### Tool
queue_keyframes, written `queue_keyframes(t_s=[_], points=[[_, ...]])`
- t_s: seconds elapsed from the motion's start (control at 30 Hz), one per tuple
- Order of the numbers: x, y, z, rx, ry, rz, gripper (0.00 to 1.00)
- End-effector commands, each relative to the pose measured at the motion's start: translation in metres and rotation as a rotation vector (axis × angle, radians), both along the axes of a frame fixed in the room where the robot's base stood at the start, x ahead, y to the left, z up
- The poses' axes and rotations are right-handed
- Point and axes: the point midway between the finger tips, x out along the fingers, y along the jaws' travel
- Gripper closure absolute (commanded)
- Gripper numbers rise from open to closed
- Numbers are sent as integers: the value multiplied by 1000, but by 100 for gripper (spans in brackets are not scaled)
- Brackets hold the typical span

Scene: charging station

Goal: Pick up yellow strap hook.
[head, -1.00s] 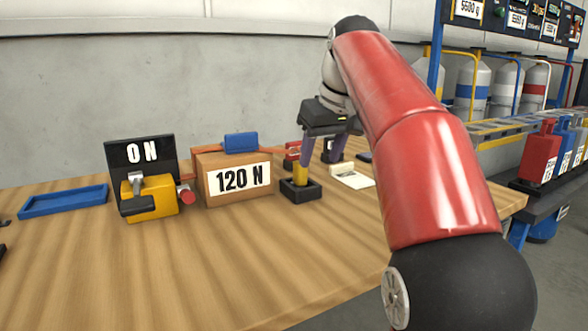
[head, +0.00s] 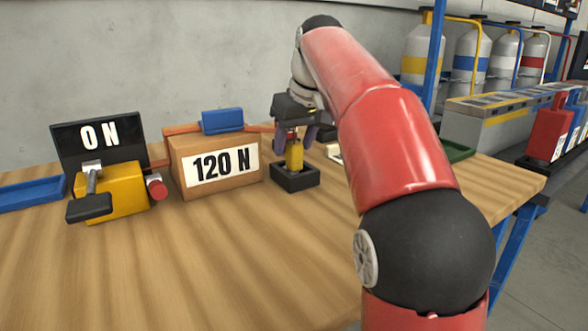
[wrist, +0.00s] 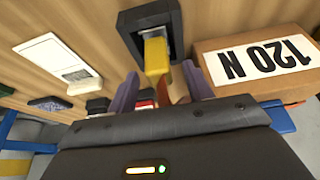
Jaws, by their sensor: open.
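The yellow strap hook (head: 295,156) stands upright in a small black square holder (head: 295,178) on the wooden table, right of the 120 N box. It also shows in the wrist view (wrist: 157,58), its lower end in the holder (wrist: 148,22). My gripper (head: 297,141) is open, its purple fingers reaching down behind and around the hook's upper part. In the wrist view my gripper (wrist: 160,70) has one finger on each side of the hook, with gaps visible. Whether a finger touches it I cannot tell.
The cardboard 120 N box (head: 216,168) with a blue block (head: 222,121) stands close left of the holder. A white card (wrist: 62,60) lies nearby. The front table is clear.

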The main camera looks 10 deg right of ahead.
Motion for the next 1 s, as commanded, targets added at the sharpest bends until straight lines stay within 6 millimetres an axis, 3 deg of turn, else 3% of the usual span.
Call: queue_keyframes(t_s=[0.3, 0.7, 1.0], points=[[3, 1, -8, 0, 0, 0, 49], [3, 1, -7, 0, 0, 0, 100], [3, 1, -3, 0, -1, 0, 100]])
